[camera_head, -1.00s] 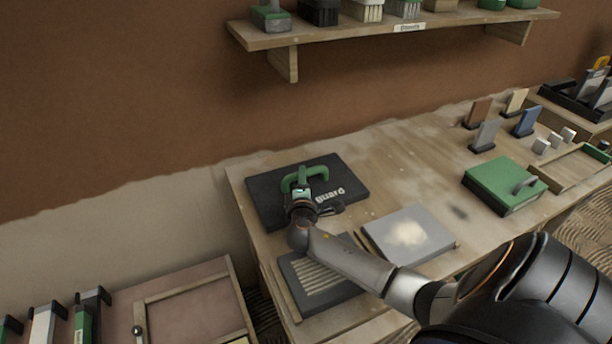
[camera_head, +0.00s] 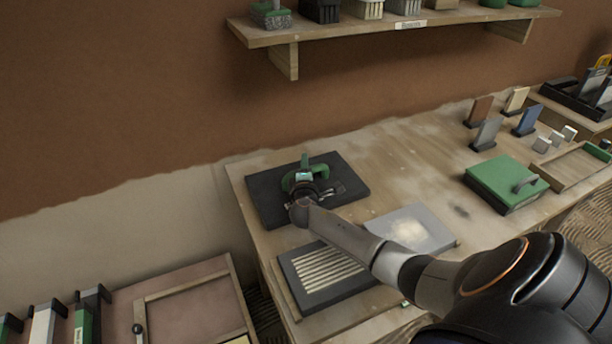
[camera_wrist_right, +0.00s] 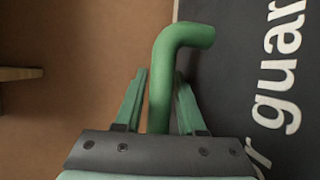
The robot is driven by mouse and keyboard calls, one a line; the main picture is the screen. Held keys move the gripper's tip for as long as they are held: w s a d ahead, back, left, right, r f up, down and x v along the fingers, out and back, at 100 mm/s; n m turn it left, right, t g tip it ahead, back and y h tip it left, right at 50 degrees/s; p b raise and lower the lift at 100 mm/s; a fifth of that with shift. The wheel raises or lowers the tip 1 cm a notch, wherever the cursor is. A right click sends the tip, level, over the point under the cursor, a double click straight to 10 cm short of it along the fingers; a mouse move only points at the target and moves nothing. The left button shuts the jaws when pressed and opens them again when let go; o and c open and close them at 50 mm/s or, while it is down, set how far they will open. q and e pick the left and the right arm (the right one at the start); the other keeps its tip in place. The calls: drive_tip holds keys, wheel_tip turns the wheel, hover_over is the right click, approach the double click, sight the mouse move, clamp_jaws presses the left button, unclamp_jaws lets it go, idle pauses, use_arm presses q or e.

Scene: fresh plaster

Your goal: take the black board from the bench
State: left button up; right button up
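The black board (camera_head: 265,206) lies flat at the back left of the bench (camera_head: 379,152). It has a green curved handle (camera_head: 291,180) on top, and white lettering shows on it in the right wrist view. My right gripper (camera_head: 308,176) is at the handle, above the board, and hides part of both. In the right wrist view the green handle (camera_wrist_right: 160,85) runs between the two fingers (camera_wrist_right: 161,90), with narrow gaps beside it. The fingers look open around the handle; firm contact is not visible. My left gripper is not in view.
A dark board with pale ridges (camera_head: 329,270) and a grey board with a pale patch (camera_head: 405,232) lie in front. A green case (camera_head: 505,183) and small upright blocks stand to the right. A shelf (camera_head: 400,27) hangs on the wall above.

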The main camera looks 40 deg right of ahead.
clamp_jaws()
idle(0.9)
drive_tip(key=shift+r, duration=0.1)
